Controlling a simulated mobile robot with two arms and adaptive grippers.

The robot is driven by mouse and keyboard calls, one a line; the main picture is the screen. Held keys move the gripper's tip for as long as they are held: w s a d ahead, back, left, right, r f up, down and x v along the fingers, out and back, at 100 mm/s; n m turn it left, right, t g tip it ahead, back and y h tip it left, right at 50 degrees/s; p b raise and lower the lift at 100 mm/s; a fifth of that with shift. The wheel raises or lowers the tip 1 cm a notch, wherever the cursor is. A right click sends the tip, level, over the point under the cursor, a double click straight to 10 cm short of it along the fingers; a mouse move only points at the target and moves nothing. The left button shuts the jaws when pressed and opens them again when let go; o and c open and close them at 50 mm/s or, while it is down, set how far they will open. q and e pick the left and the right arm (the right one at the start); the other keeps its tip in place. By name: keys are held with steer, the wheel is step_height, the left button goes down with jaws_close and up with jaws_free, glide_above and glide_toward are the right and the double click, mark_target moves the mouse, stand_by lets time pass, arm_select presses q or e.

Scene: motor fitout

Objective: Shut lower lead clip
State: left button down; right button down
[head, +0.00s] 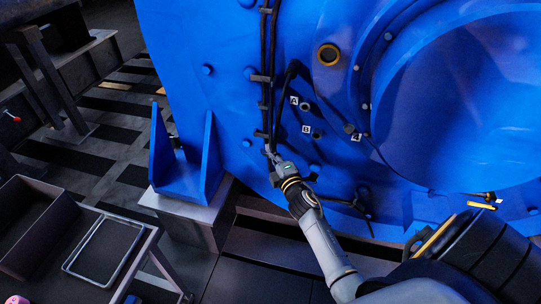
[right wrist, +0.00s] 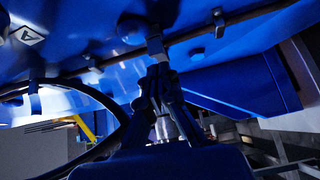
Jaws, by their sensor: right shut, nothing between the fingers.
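A black lead (head: 265,45) runs down the face of the blue motor housing (head: 225,40), held by small grey clips. The lower lead clip (head: 261,134) is on the lead just above my right gripper (head: 269,152). The right gripper is shut and empty, its fingertips close to the lead below that clip. In the right wrist view the shut fingers (right wrist: 156,72) point at a small grey clip (right wrist: 156,44) on the lead. I cannot tell whether they touch it or whether the clip is shut. The left gripper is not in view.
Another clip (head: 260,78) sits higher on the lead. A loose black cable loops right of the gripper, near labels A (head: 294,100) and B (head: 306,129). A blue bracket (head: 178,180) stands left. A cart with a tray (head: 68,264) is at lower left.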

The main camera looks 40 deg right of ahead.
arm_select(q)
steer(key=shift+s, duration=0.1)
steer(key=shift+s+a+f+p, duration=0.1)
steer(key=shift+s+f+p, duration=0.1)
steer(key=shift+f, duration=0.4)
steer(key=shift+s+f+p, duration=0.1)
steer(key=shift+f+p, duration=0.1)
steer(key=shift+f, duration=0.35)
arm_select(e)
steer(key=d+n+y, duration=0.1)
steer(key=d+y, duration=0.1)
steer(key=shift+w+d+n+y, duration=0.1)
steer(key=shift+w+n+y, duration=0.2)
steer(key=shift+n+y, duration=0.1)
steer(key=shift+r, duration=0.1)
